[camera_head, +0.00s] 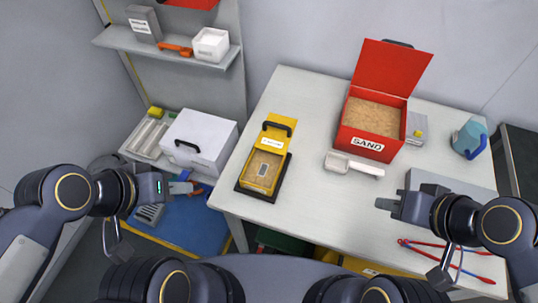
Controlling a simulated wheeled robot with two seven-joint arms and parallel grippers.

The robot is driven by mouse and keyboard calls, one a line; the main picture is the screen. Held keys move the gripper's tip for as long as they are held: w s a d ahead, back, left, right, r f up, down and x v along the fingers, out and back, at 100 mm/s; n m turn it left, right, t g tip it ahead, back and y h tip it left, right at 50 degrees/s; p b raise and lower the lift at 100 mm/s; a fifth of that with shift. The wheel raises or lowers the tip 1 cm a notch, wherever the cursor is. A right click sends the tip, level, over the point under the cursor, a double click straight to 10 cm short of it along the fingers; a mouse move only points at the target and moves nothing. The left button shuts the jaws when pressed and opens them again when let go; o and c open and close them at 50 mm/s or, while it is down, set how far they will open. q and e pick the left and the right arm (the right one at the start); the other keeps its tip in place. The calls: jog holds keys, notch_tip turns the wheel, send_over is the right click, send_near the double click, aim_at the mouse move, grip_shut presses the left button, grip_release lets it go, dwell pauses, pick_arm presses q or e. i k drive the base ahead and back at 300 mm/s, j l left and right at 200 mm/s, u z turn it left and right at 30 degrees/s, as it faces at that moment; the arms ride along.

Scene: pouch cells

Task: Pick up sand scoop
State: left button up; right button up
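The sand scoop (339,164) is white, with a handle pointing right. It lies on the light grey table in front of the red sand box (366,146), which has its lid up and is full of sand. My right gripper (386,200) is to the right of the scoop and nearer me, apart from it. Its fingers look spread, with nothing visible between them. My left gripper (188,186) is far left of the table, over the blue floor area. Its fingers blend with objects behind it, so its opening is unclear.
A yellow box (280,130) with a grey pouch inside stands on a dark tray at the table's left. A grey box (450,184), red and blue cables (445,247) and a teal container (468,140) are at right. The table between yellow box and scoop is clear.

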aim_at(338, 164)
jog(key=l+u, duration=0.3)
jog(key=u, duration=0.15)
jog(key=k+l+u, duration=0.15)
jog(key=l+u, duration=0.25)
jog(key=j, duration=0.1)
